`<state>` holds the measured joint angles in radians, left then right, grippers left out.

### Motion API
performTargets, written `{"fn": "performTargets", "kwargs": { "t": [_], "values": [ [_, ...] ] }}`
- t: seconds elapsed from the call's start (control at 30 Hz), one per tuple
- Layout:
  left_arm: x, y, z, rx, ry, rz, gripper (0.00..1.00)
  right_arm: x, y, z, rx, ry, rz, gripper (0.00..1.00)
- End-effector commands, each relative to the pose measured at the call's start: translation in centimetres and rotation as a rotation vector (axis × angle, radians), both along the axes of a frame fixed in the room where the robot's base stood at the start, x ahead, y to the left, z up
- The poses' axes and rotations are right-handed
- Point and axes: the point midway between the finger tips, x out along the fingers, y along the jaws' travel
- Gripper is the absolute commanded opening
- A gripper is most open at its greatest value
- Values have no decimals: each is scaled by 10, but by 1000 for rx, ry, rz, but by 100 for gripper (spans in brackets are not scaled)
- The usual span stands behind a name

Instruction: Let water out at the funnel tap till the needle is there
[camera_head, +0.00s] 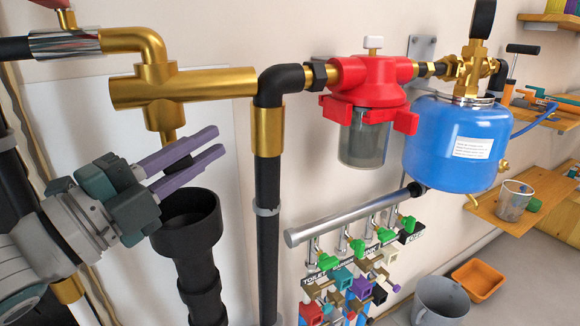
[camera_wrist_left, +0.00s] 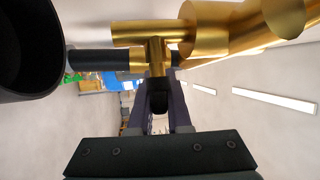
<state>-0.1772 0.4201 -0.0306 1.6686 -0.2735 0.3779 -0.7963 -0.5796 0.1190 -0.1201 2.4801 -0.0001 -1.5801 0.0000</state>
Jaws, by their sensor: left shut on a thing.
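The brass tap fitting (camera_head: 180,90) hangs from the pipe at upper left, with a short outlet pointing down. The black funnel (camera_head: 188,225) stands below it; no water stream is visible. My left gripper (camera_head: 217,141) reaches in from the left, its purple fingers just under the fitting and above the funnel. In the left wrist view, the fingers are shut on a dark tap handle (camera_wrist_left: 160,88) below the brass stem (camera_wrist_left: 156,58). The black gauge (camera_head: 484,18) above the blue tank is edge-on, so its needle and face are hidden. My right gripper is not in view.
A red filter housing (camera_head: 370,80) and the blue tank (camera_head: 455,140) are right of the black vertical pipe (camera_head: 268,185). Below is a manifold (camera_head: 350,215) with several green-handled valves. A grey bucket (camera_head: 440,300) and an orange tray (camera_head: 478,280) are at lower right.

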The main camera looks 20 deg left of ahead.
Motion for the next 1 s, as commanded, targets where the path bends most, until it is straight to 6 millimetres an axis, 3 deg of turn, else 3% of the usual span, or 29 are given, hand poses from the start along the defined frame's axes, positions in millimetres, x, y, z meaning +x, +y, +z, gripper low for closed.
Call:
{"fn": "performTargets", "kwargs": {
  "t": [0.03,0.1,0.5,0.73,1.0],
  "values": [
    [1,2,-10,-29,-28,7,0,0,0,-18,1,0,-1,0],
    [0,3,-9,-70,-75,8,0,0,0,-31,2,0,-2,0],
    [-3,6,1,-291,-331,9,0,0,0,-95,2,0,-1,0],
    [-5,7,6,-377,-430,9,0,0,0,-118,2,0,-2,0],
    [-5,8,10,-425,-484,10,0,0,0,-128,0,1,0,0]
  ]
}}
